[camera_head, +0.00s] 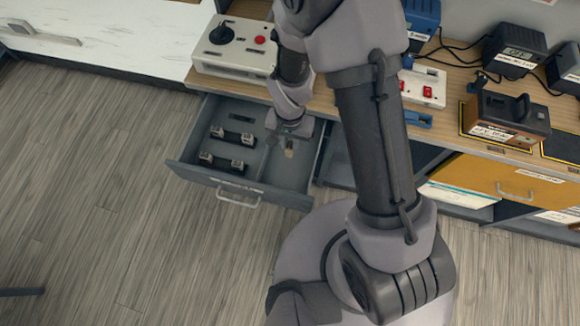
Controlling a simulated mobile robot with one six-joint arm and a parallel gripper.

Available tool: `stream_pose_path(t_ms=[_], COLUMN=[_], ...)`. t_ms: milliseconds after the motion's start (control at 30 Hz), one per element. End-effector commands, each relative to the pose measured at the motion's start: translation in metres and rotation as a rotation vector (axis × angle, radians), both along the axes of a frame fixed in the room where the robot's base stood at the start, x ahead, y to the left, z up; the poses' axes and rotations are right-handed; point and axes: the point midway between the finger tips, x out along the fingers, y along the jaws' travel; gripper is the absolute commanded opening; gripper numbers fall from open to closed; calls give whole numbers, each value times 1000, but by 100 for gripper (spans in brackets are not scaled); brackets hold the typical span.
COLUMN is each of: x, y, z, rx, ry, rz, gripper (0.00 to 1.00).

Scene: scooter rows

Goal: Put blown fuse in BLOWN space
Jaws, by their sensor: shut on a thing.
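An open grey drawer (183,165) below the counter has a divider between a left and a right compartment. Two dark fuse-like parts with light ends, a rear one (232,136) and a front one (221,162), lie in the left compartment. My gripper (290,139) points down inside the right compartment, shut on a small pale piece (289,149), which looks like the fuse. The gripper hides most of it, and I cannot tell whether it touches the drawer floor. The label on the drawer front is too small to read.
A white control box (228,57) with a black knob and red button stands on the counter above the drawer. Chargers (514,50), a brown device (505,118) and a red-switched strip (423,86) stand at right. My arm hides the middle counter.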

Motion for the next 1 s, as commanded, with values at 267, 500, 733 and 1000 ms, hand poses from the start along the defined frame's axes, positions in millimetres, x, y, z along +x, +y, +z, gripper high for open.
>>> stream_pose_path(t_ms=[267,500,733,1000], x=[0,0,0,0], y=[0,0,0,0], z=[-65,-104,-106,-109], rx=[-1,-1,0,0], ry=[1,1,-1,-1], rz=[-1,1,0,0], gripper=[0,0,0,40])
